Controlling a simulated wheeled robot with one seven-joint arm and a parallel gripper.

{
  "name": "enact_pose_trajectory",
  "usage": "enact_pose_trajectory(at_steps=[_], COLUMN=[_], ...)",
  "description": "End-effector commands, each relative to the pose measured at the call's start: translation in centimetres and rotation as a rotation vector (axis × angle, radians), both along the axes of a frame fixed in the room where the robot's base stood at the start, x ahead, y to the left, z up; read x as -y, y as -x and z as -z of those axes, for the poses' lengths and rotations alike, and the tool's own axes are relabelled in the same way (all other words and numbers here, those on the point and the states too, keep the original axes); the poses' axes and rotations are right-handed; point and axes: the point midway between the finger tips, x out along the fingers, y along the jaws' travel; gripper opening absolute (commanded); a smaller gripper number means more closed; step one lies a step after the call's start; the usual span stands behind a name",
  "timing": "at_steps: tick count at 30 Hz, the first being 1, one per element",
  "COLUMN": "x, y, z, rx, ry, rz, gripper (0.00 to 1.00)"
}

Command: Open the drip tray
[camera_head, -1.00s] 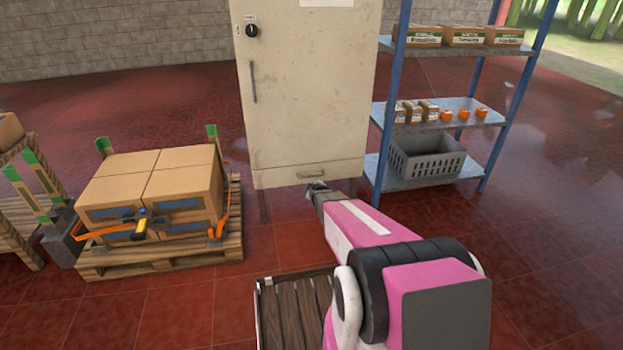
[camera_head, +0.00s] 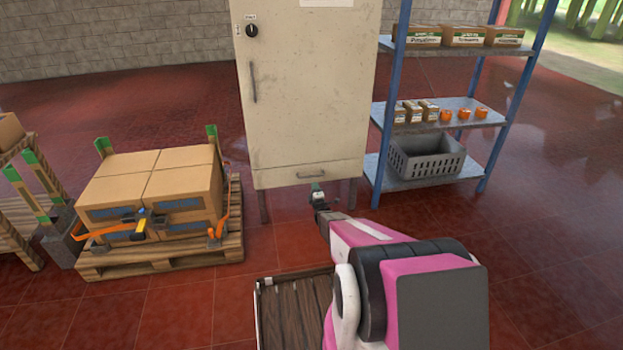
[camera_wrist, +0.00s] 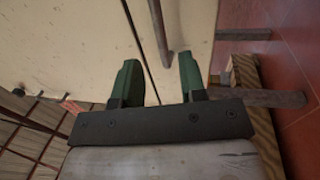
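The drip tray (camera_head: 275,178) is the low cream panel at the bottom of the tall cabinet, with a small bar handle (camera_head: 310,175) at its middle. Its face looks flush with the door above, so it looks shut. My gripper (camera_head: 318,192) is just below and in front of the handle in the head view. In the wrist view my gripper (camera_wrist: 159,70) has its two green fingers wide apart. The handle (camera_wrist: 160,28) shows beyond the fingertips, roughly between them, and the fingers are not closed on it. The exact gap to the handle cannot be told.
The cabinet door (camera_head: 310,90) has a long handle and a dark knob. A blue shelf rack (camera_head: 440,110) with boxes and a grey crate (camera_head: 428,157) stands close at the right. A pallet (camera_head: 165,260) of cartons is at the left. Red floor lies open between.

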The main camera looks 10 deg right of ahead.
Motion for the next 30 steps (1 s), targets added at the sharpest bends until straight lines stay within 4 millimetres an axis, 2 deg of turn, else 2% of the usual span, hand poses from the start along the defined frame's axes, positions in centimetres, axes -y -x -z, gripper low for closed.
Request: enact_pose_trajectory(at_steps=[1, 12, 17, 25, 28, 29, 30], x=[0.0, 0.0, 0.0, 0.0, 0.0, 0.0, 0.0], y=[-1.0, -7.2, -8.4, -8.4, -8.4, -8.4, -8.4], z=[-0.1, -1.3, -1.6, -1.7, -1.7, -1.7, -1.7], rx=[0.002, 0.001, -0.001, -0.001, -0.001, -0.001, -0.001], ry=[0.0, -0.001, -0.002, -0.002, -0.002, -0.002, -0.002], rz=[0.0, 0.0, 0.0, 0.0, 0.0, 0.0, 0.0], gripper=[0.38, 0.38, 0.38, 0.38, 0.06, 0.0, 0.0])
